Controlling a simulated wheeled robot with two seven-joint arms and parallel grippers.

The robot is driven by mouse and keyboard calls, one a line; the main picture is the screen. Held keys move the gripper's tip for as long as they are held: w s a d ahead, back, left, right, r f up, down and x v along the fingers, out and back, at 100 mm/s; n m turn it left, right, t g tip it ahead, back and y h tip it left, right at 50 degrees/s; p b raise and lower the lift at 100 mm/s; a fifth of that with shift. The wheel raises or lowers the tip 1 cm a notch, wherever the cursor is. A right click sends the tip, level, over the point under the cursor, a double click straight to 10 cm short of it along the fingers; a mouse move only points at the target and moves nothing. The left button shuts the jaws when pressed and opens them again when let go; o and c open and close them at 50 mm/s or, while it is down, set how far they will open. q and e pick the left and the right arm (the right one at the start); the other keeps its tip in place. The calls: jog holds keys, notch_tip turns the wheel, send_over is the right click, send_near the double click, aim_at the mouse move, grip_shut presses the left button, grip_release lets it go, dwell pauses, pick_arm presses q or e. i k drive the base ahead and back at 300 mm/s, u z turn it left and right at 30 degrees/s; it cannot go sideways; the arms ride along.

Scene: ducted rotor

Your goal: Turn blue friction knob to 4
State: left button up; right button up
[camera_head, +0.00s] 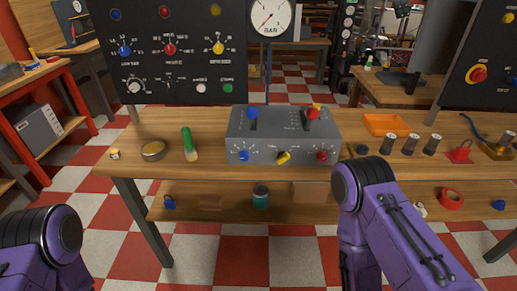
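A grey control box (260,140) sits on the wooden workbench at the middle. On its front are a blue knob (243,156) at the left, a yellow knob (283,157) in the middle and a red knob (321,156) at the right, each with a printed scale. The numbers and labels are too small to read, so I cannot tell the blue knob's setting or which is the friction knob. Another blue knob (124,51) is on the black panel behind. My purple arms show at lower left and lower right; neither gripper is in view, and nothing touches the box.
A blue-topped lever (253,113) and a red-topped lever (313,112) stand on the box. A green-handled brush (189,144) and a round tin (153,151) lie to its left. An orange tray (387,125) and several cylinders stand right. The bench front is clear.

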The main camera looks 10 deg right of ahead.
aim_at(244, 156)
jog(key=u, duration=1)
jog(key=k, duration=0.75)
jog(key=z, duration=1.45)
jog(key=i, duration=0.5)
jog(key=u, duration=0.05)
